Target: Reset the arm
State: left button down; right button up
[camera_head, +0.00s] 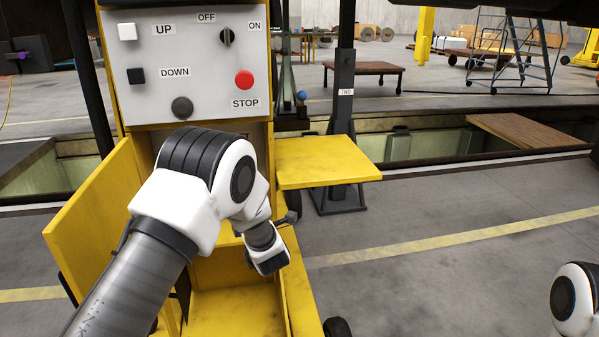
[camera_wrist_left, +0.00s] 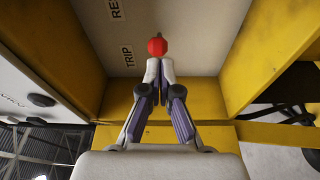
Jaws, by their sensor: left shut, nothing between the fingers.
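My left arm comes in from the left in the head view and reaches down in front of the yellow control cabinet (camera_head: 110,200). Its gripper is hidden there. In the left wrist view my left gripper (camera_wrist_left: 159,70) is shut and empty, its fingertips together just below a red knob (camera_wrist_left: 157,47) on a short dark stem. I cannot tell whether the tips touch the knob. The knob is in front of a white panel (camera_wrist_left: 190,20) with a "TRIP" label (camera_wrist_left: 128,57) and a partly cut-off "RE" label (camera_wrist_left: 115,9). Of my right arm only a joint shows at the lower right.
The cabinet's upper panel (camera_head: 205,85) has UP, DOWN and OFF/ON controls and a red STOP button (camera_head: 244,79). A yellow shelf (camera_head: 325,163) sticks out to the right. Yellow walls (camera_wrist_left: 255,45) border the knob's recess.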

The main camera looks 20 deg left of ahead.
pick_arm(q)
jog(key=s+a+f+m+g+h, duration=0.1)
jog(key=s+f, duration=0.2)
jog(key=f, duration=0.4)
jog(key=s+f+m+g+h, duration=0.1)
jog(key=s+f, duration=0.2)
jog(key=f, duration=0.4)
jog(key=s+d+f+m+g+h, duration=0.3)
jog(key=s+f+m, duration=0.3)
jog(key=s+f, duration=0.4)
jog(key=s+d+f+m+g+h, duration=0.25)
jog(key=s+f+m, duration=0.25)
jog(key=s+f, duration=0.5)
jog(key=s+d+r+m+g+h, duration=0.1)
jog(key=s+d+m+g+h, duration=0.15)
jog(key=s+m, duration=0.45)
jog(key=s+d+m+g+h, duration=0.2)
jog(key=s+d+m+g, duration=0.15)
jog(key=s, duration=0.85)
notch_tip(320, 180, up, 19)
jog(key=m+p, duration=0.1)
jog(key=p, duration=1.7)
jog(key=shift+m+p, duration=0.35)
